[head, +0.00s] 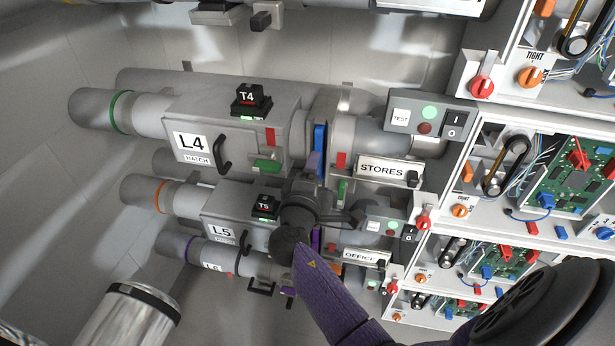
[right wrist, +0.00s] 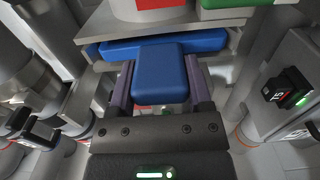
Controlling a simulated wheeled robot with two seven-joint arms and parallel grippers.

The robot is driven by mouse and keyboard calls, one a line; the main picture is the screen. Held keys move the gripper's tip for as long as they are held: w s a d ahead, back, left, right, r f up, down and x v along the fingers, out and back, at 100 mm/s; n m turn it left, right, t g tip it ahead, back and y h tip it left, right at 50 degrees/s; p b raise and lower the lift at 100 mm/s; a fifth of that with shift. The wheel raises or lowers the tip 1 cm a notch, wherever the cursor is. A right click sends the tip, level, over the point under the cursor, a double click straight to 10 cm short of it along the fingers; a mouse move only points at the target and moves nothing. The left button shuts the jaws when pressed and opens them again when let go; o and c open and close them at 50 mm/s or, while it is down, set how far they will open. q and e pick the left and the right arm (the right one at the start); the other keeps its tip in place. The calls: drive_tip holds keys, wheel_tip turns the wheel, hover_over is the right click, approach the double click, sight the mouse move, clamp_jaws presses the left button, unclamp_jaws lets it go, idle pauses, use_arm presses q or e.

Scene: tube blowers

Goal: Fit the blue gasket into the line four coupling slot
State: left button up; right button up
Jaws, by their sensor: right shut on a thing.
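The blue gasket (head: 320,138) stands in the gap between the L4 housing (head: 240,135) and the pipe end by the STORES sign. In the right wrist view, the gasket (right wrist: 160,72) shows a block-shaped grip and a wider blue plate behind it, which lies at the grey coupling's edge. How deep the plate sits in the line four coupling slot (head: 308,125) is hidden. My right gripper (head: 314,164) is shut on the gasket's grip, with one purple finger on each side of it. My left gripper is not in view.
The L5 line (head: 222,232) and L6 line run below L4, close to my right arm. A STORES sign (head: 388,169) and a test box (head: 430,115) are to the right. Open panels with circuit boards (head: 575,180) line the right side. A green-handled lever (head: 266,165) sits on L4.

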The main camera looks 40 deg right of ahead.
idle(0.4)
drive_tip(key=o, duration=1.3)
drive_tip(key=shift+d, duration=0.1)
drive_tip(key=shift+o, duration=0.2)
